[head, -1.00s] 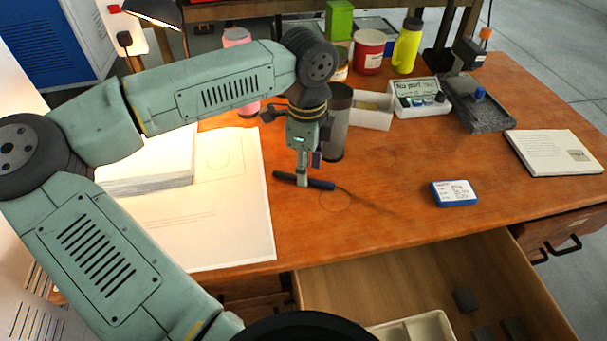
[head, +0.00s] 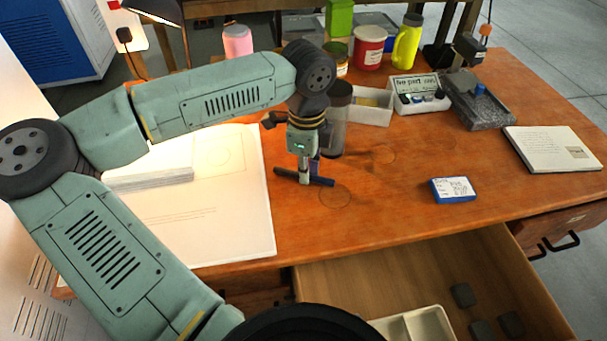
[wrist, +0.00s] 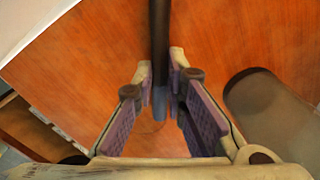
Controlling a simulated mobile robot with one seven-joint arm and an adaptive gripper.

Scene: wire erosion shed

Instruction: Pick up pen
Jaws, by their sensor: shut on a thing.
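The pen (head: 322,181) is dark with a blue part and lies roughly level, at or just above the wooden desk; I cannot tell if it touches the top. The fingers hide part of the pen.
A dark grey cylinder (head: 334,130) stands close behind my gripper. Paper sheets (head: 235,220) lie to the left. A blue-and-white box (head: 453,190) and a notebook (head: 552,150) lie to the right. An open drawer (head: 400,275) juts out in front.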

